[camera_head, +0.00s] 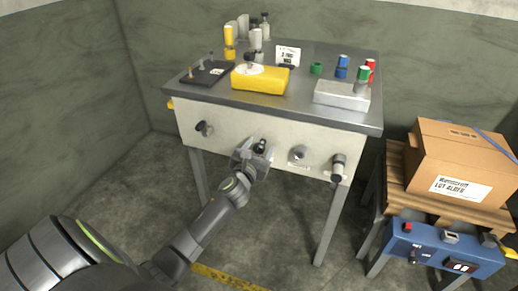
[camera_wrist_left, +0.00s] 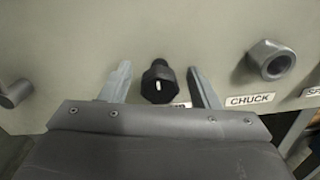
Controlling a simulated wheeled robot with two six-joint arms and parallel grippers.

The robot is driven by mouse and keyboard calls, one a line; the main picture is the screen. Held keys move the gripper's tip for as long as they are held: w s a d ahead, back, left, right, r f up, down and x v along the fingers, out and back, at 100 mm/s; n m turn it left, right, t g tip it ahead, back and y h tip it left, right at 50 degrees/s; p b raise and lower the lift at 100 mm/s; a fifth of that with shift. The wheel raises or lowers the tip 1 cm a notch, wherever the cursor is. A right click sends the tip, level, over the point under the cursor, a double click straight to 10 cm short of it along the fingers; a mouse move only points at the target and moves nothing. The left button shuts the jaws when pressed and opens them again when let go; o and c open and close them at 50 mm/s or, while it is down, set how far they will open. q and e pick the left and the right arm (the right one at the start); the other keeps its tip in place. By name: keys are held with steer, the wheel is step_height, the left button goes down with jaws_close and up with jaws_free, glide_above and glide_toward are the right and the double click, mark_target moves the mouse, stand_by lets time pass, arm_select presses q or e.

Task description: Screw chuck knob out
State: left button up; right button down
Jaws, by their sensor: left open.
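A silver knob (camera_wrist_left: 270,60) sticks out of the front panel above the label CHUCK (camera_wrist_left: 250,99). In the head view this silver knob (camera_head: 298,153) is just right of my left gripper (camera_head: 257,154). In the left wrist view the gripper (camera_wrist_left: 160,85) is open, with one finger on each side of a black knob (camera_wrist_left: 158,82) with a white mark. No clear contact with that black knob shows. Its label is partly hidden by the right finger. My right gripper is not in view.
The panel belongs to a metal bench (camera_head: 300,118). Other knobs stand at the left (camera_head: 204,128) and right (camera_head: 337,165). On top are a yellow box (camera_head: 262,80), a silver block (camera_head: 342,95) and coloured pieces. A cardboard box (camera_head: 455,165) stands at right. Floor below is clear.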

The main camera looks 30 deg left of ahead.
arm_select(q)
steer(key=c, duration=1)
steer(key=shift+o, duration=0.2)
